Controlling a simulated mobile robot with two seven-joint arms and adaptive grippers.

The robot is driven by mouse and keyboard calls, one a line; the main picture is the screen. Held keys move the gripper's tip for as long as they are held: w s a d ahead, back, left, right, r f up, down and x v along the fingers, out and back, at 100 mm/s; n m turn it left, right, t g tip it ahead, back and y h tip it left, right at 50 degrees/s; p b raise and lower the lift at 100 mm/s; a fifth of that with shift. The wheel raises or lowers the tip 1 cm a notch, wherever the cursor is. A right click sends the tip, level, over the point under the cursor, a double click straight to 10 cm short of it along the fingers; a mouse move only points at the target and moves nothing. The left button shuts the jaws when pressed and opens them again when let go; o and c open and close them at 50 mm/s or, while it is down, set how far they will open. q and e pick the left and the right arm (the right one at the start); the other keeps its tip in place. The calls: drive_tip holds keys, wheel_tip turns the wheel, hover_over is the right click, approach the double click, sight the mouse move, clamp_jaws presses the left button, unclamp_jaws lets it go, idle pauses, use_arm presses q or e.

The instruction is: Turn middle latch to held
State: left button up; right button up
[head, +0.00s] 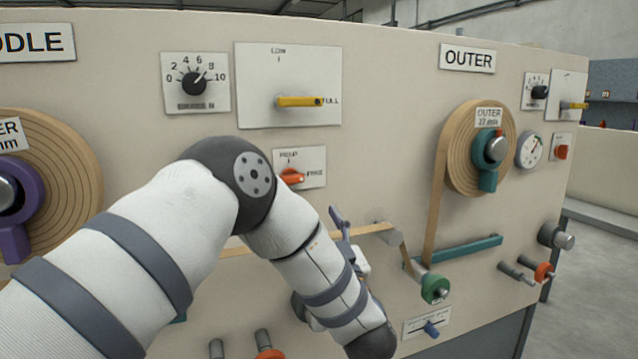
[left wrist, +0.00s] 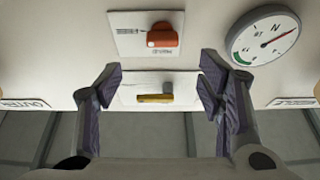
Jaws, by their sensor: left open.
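The middle latch is an orange-red knob (head: 292,178) on a small white plate marked HELD at the top and FREE at the right. Its handle lies sideways, toward the FREE word. It also shows in the left wrist view (left wrist: 162,36), where the panel appears upside down. My left gripper (left wrist: 163,84) is open and empty, with its purple fingers apart on either side of the yellow lever's plate in that picture; the latch lies beyond the fingertips, untouched. In the head view, a purple finger of my left gripper (head: 340,220) shows below and right of the latch. My right gripper is not in view.
A yellow lever (head: 300,101) sits above the latch, and a black dial (head: 194,82) to its left. A round gauge (left wrist: 265,37) is beside the latch. A tan strip (head: 375,229) runs below it. The outer roll (head: 460,150) and green roller (head: 434,288) stand right.

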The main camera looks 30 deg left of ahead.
use_arm(q)
drive_tip(key=x, duration=1.1)
drive_tip(key=shift+a, duration=0.35)
drive_tip(key=shift+f, duration=0.1)
drive_tip(key=shift+c, duration=0.3)
drive_tip(key=c, duration=1.1)
